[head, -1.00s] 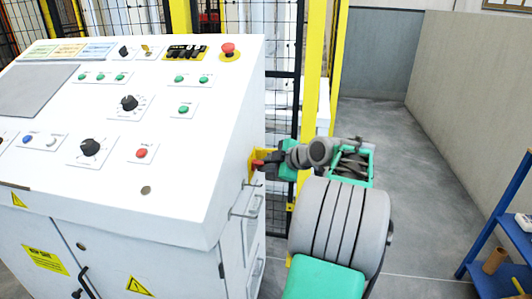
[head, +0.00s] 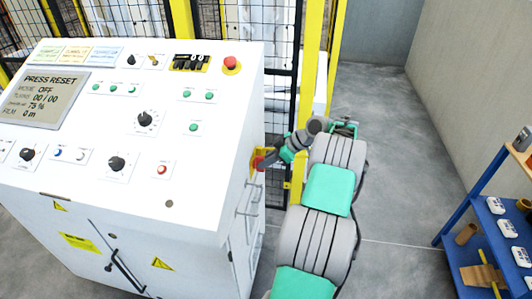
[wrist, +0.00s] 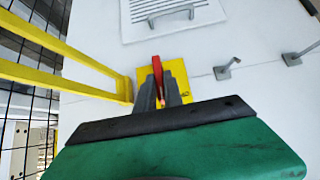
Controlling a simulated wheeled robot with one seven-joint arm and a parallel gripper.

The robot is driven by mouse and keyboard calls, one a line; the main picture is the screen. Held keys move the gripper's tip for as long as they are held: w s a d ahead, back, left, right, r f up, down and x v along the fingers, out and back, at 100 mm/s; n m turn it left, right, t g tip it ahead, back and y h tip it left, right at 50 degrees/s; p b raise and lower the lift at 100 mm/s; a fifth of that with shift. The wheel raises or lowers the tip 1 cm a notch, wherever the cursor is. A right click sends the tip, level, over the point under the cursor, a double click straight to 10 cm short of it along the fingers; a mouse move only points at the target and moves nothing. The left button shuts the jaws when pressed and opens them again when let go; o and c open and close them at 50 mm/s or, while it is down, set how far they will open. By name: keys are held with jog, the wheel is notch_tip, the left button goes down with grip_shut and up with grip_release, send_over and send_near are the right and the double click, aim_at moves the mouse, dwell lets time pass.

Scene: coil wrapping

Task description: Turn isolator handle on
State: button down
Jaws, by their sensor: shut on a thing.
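The isolator is a red handle on a yellow plate on the right side wall of the white cabinet. In the head view the red handle (head: 259,163) shows just beyond my gripper (head: 268,162), partly covered by it. In the wrist view the red handle (wrist: 157,77) stands upright in the picture between the fingers of my gripper (wrist: 158,90), with the yellow plate (wrist: 178,75) behind. My gripper is shut on the handle. The cabinet screen (head: 57,98) is lit and reads PRESS RESET, MODE OFF.
The white control cabinet (head: 130,215) carries knobs, buttons and a red emergency stop (head: 231,63). A yellow post (head: 305,100) and black mesh fence stand close behind my arm. A blue shelf (head: 480,230) stands at the right. Grey floor between is clear.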

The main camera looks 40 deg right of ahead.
jog(key=shift+w, duration=0.1)
dwell(0.4)
jog(key=c, duration=1.7)
grip_release()
jog(key=shift+a, duration=0.1)
jog(key=shift+o, duration=1.2)
jog(key=v, duration=0.8)
jog(key=shift+f, duration=0.1)
